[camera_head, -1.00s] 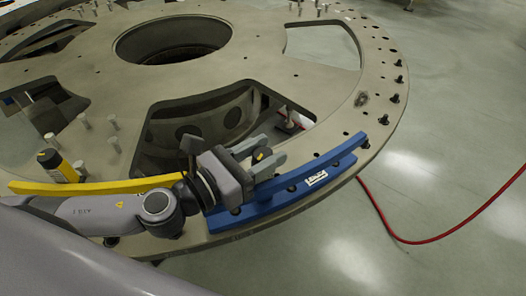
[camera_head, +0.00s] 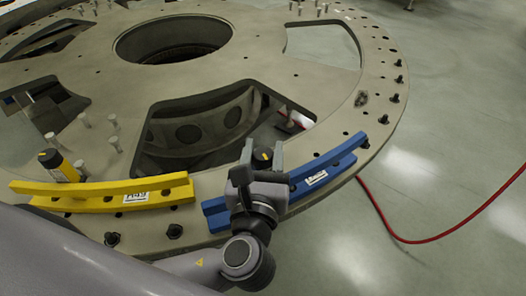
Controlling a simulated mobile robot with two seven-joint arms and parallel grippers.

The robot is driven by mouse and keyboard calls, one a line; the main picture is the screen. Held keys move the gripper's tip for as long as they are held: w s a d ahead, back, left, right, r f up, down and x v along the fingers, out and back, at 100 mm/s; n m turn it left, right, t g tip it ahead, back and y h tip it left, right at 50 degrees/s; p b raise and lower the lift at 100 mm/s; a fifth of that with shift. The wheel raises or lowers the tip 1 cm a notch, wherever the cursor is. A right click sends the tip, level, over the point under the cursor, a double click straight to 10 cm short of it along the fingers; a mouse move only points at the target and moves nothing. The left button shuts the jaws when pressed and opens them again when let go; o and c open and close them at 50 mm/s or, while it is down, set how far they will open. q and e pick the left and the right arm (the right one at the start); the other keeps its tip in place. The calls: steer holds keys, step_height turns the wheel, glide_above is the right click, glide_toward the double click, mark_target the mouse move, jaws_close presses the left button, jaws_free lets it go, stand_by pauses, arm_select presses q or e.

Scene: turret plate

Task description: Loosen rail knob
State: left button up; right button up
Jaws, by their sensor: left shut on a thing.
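The rail knob (camera_head: 264,157) is a black knob with a yellow mark on top, at the inner side of the blue curved rail (camera_head: 325,170). My left gripper (camera_head: 263,151) is shut on this knob, with one grey finger on its left side and one on its right. The fingers point toward the back of the turret plate. The gripper body covers part of the blue rail's left half and hides the knob's lower part. My right gripper is out of view.
A yellow curved rail (camera_head: 100,198) with a white label lies on the turret plate (camera_head: 270,75) to the left. A yellow and black cylinder (camera_head: 58,165) stands behind it. The plate has large cutouts and several upright pins. A red cable (camera_head: 405,240) lies on the floor at right.

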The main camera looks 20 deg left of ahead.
arm_select(q)
steer(key=shift+n+y, duration=0.6)
steer(key=shift+y, duration=0.1)
steer(key=o, duration=0.9)
steer(key=shift+o, duration=0.2)
